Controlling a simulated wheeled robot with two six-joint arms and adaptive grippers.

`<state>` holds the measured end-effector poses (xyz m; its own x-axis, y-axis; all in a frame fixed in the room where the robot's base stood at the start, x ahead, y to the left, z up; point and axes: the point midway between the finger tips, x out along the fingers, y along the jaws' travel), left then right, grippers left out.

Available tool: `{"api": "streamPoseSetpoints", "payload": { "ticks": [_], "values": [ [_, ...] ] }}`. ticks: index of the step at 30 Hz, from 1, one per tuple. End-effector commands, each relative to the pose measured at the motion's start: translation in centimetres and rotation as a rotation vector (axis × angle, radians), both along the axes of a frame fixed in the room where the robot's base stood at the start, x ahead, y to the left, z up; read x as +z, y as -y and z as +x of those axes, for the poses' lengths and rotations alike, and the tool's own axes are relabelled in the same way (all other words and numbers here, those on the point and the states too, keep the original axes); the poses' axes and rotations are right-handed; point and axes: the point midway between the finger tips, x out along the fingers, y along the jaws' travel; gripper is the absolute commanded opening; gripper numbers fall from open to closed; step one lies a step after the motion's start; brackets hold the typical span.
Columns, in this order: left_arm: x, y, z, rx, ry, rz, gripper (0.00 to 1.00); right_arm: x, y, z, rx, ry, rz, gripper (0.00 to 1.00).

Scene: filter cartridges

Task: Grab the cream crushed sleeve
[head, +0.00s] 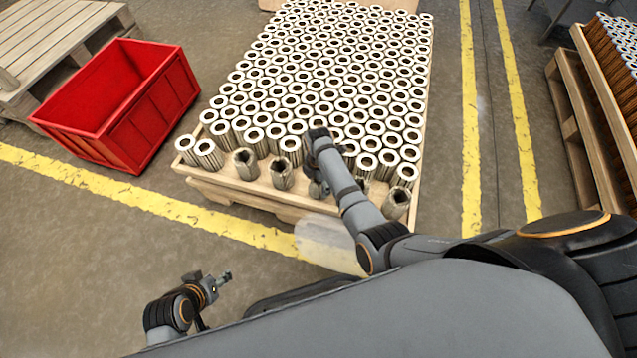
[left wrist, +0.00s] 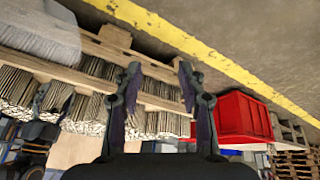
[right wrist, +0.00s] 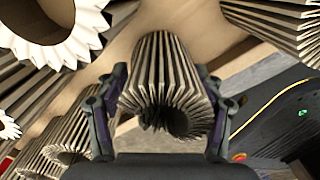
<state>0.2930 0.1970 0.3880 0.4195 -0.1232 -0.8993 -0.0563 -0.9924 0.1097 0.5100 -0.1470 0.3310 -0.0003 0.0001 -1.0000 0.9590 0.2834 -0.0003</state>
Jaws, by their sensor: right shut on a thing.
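Several crushed, dull cream-grey sleeves stand along the near edge of the pallet (head: 232,192), among them a left one (head: 245,163), a middle one (head: 281,174) and a right one (head: 397,203). My right gripper (head: 318,188) reaches down at this edge, between the middle and right ones. In the right wrist view its fingers (right wrist: 162,78) are shut around a pleated cream crushed sleeve (right wrist: 160,65) with a bent, dark opening. My arm mostly hides that sleeve in the head view. My left gripper (head: 224,281) is open and empty over the floor, and its spread fingers show in the left wrist view (left wrist: 159,72).
Many round white-topped cartridges (head: 330,75) fill the pallet in tight rows behind the crushed ones. An empty-looking red crate (head: 150,125) stands on the floor to the left. A wooden pallet (head: 50,40) lies behind it. Another loaded pallet (head: 575,95) stands at the right.

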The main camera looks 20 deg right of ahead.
Motion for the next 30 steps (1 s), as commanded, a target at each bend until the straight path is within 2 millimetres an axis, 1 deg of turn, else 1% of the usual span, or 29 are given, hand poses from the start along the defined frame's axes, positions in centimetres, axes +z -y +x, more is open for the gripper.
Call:
{"api": "streamPoseSetpoints", "payload": {
  "ticks": [1, 4, 5, 8, 9, 12, 13, 15, 18, 24, 30],
  "values": [
    [0.8, -0.1, 0.3, -0.005, -0.011, 0.008, 0.40, 1.0, 0.0, 0.0, 0.000, 0.001, 0.000, 0.39],
    [2.0, -0.4, 0.2, -0.011, -0.054, 0.022, 0.40, 2.9, 0.0, 0.1, 0.000, 0.003, 0.000, 0.39],
    [2.6, -0.6, 0.1, -0.013, -0.074, 0.030, 0.40, 3.6, 0.2, -0.3, 0.000, 0.001, -0.001, 0.39],
    [5.1, -1.3, -0.3, -0.019, -0.169, 0.064, 0.40, 6.2, 1.0, -2.2, -0.002, 0.000, 0.000, 0.39],
    [6.2, -1.7, -0.5, -0.020, -0.212, 0.080, 0.40, 7.4, 1.4, -3.0, -0.002, 0.001, 0.000, 0.39],
    [8.2, -2.5, -1.3, -0.015, -0.304, 0.114, 0.40, 9.5, 2.3, -4.9, -0.001, -0.001, -0.001, 0.39],
    [6.8, -2.7, -1.3, -0.010, -0.316, 0.118, 0.40, 9.4, 2.7, -5.5, -0.001, -0.003, -0.002, 0.39],
    [5.2, -3.2, -1.1, -0.003, -0.325, 0.127, 0.40, 9.9, 3.2, -6.8, -0.001, -0.003, -0.002, 0.39],
    [2.9, -3.6, -0.9, 0.004, -0.322, 0.133, 0.40, 10.2, 3.8, -7.8, 0.000, -0.001, -0.001, 0.39],
    [-0.9, -4.4, -1.1, 0.014, -0.316, 0.145, 0.40, 11.3, 4.8, -10.0, 0.000, -0.001, 0.000, 0.39],
    [-3.6, -5.1, -1.5, 0.021, -0.309, 0.156, 0.40, 12.1, 5.7, -11.8, 0.000, -0.001, 0.000, 0.39]
  ]
}}
